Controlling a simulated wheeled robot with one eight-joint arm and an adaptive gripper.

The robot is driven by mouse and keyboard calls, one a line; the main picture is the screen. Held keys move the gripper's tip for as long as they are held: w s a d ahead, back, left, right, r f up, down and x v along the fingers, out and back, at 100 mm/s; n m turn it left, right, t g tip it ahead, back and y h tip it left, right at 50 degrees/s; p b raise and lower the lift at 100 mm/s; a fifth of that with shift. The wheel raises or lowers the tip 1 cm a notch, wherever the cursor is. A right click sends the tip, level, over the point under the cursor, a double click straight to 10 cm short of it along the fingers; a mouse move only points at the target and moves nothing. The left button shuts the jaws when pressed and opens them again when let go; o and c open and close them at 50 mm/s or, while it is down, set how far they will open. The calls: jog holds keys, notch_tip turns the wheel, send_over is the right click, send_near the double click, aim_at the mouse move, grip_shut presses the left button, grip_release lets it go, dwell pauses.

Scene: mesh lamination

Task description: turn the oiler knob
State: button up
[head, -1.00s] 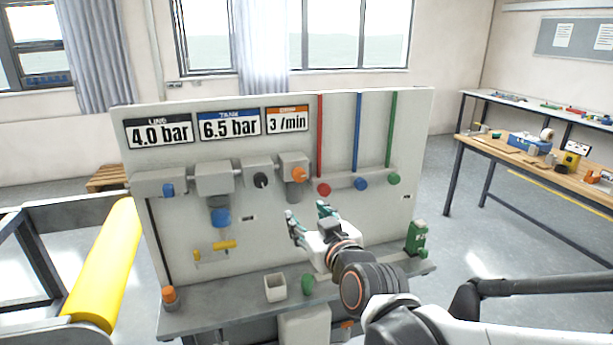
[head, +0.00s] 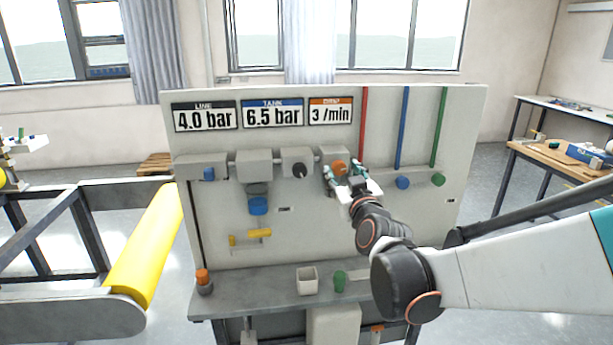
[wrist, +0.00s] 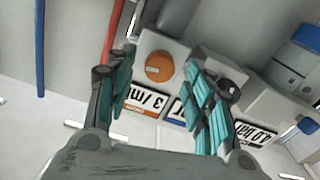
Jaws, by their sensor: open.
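The oiler knob, which I take to be the orange round knob (head: 339,166), sits on a grey block on the panel (head: 300,225), below the orange-topped "3 /min" display (head: 331,115). It also shows in the wrist view (wrist: 159,67), facing the camera. My gripper (head: 343,176) is open with its green-padded fingers raised at the knob. In the wrist view the knob appears between the spread fingers (wrist: 160,87), nearer the left one. I see no clear contact, and the depth gap is hard to tell.
A black knob (head: 299,170) is left of the orange one. Blue (head: 403,182) and green (head: 438,180) knobs sit to the right under coloured pipes. A yellow roller (head: 146,245) stands left.

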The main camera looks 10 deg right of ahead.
aim_at(339, 168)
jog(key=shift+w, duration=1.25)
jog(key=shift+c, duration=0.6)
jog(key=c, duration=1)
jog(key=shift+o, duration=0.2)
jog(key=m, duration=0.5)
jog(key=shift+m+p, duration=0.3)
jog(key=shift+m, duration=0.1)
jog(key=m, duration=0.4)
jog(key=shift+m, duration=0.3)
